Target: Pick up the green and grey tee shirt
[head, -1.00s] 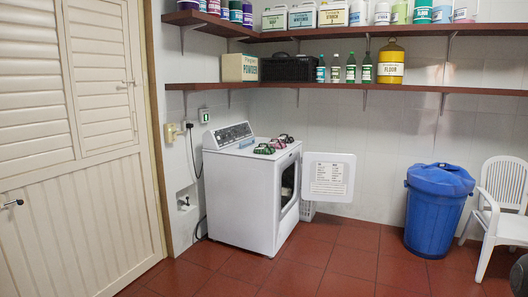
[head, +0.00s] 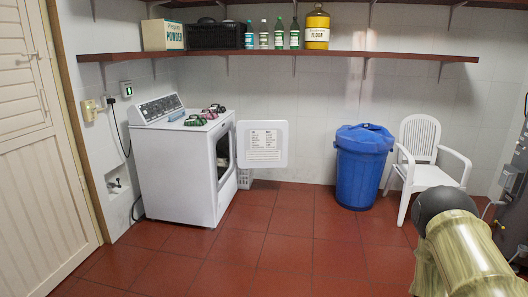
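Several small bundles in green, dark and reddish tones (head: 206,115) lie on top of the white front-loading machine (head: 175,170). They look like crumpled or folded cloth, but are too small to tell which is the green and grey tee shirt. Something pale shows inside the dark opening (head: 223,155), too unclear to name. A part of my arm, with a dark rounded end and a yellowish streaked link, shows at lower right. My gripper is not in view.
A blue lidded bin (head: 362,167) and a white plastic chair (head: 425,160) stand along the back wall. A shelf (head: 330,55) with bottles and a black crate (head: 216,36) runs above. The red tiled floor (head: 250,265) is clear in front. A closed door (head: 35,150) is at left.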

